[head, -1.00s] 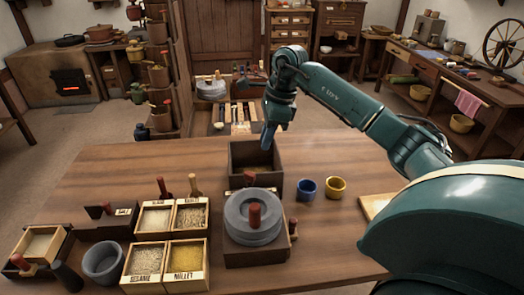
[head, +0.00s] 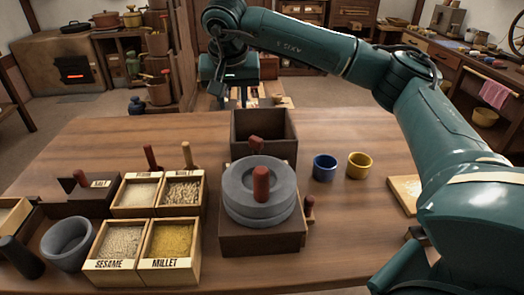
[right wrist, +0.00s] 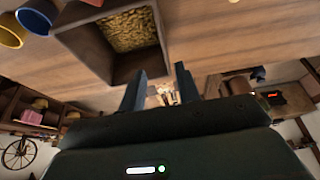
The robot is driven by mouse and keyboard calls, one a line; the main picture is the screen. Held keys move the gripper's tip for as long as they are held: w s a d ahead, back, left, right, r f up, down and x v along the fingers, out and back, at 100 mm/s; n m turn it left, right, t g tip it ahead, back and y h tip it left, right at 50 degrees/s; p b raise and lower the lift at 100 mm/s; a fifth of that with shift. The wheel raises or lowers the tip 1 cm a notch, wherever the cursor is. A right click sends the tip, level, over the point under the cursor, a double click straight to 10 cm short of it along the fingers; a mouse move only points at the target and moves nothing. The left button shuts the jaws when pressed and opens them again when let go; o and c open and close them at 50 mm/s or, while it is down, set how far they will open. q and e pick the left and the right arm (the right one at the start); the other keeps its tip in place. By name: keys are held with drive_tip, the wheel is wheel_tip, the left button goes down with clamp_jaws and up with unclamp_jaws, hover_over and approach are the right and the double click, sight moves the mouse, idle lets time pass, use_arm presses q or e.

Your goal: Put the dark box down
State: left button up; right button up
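The dark box (head: 284,152) stands upright on the wooden table, behind the grey stone quern (head: 258,190). It is open at the top. In the right wrist view the dark box (right wrist: 84,48) holds yellowish grain. My right gripper (head: 232,98) is beyond the box's far side, a little to the left, apart from it. In the right wrist view my right gripper (right wrist: 158,84) has its two fingers spread with nothing between them. My left gripper is not in view.
A blue cup (head: 324,168) and a yellow cup (head: 359,166) stand right of the box. Sesame (head: 120,241) and millet (head: 171,240) boxes, smaller grain boxes and a grey bowl (head: 68,244) are at the left. The table's far left is clear.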

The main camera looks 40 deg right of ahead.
sight(232, 125)
drive_tip(key=x, duration=0.3)
drive_tip(key=b+x, duration=0.1)
drive_tip(key=x, duration=0.2)
drive_tip(key=a+x, duration=0.1)
drive_tip(key=x, duration=0.2)
drive_tip(key=shift+f+b, duration=0.3)
drive_tip(key=shift+f, duration=0.2)
drive_tip(key=shift+w+d+f, duration=0.15)
drive_tip(key=shift+f, duration=0.2)
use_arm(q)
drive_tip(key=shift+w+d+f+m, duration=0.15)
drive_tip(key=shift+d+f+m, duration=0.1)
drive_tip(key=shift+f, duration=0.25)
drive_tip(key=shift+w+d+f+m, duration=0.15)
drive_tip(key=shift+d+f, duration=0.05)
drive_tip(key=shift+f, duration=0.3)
use_arm(e)
drive_tip(key=shift+f, duration=0.25)
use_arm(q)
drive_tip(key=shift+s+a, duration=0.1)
use_arm(e)
clamp_jaws()
